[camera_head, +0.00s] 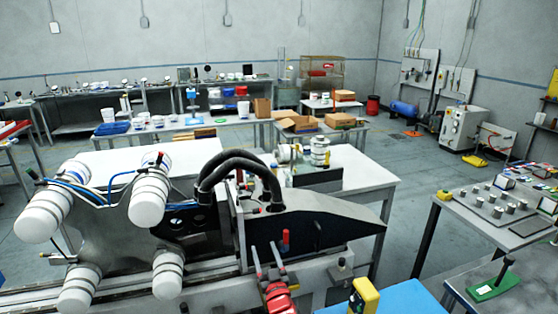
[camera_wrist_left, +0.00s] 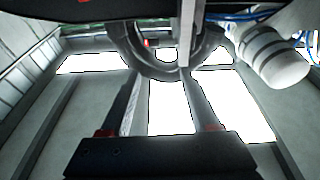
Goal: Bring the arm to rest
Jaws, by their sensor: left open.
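My left gripper (camera_head: 264,252) is low in the middle of the head view, with a red body and two thin upright fingers. It is in front of the labelling machine (camera_head: 320,222). The fingers stand apart with nothing between them. In the left wrist view the fingers of my left gripper (camera_wrist_left: 160,85) point up the picture with a clear gap, and bright ceiling panels show behind. A dark curved hose (camera_wrist_left: 128,48) crosses above the fingertips. My right gripper is in neither view.
White rollers (camera_head: 147,200) on a grey plate stand left of the gripper. Black hoses (camera_head: 228,166) arch behind it. A yellow device (camera_head: 363,295) and blue surface (camera_head: 410,297) are at lower right. A bench with knobs (camera_head: 495,205) stands at right. Open floor (camera_head: 420,190) lies between.

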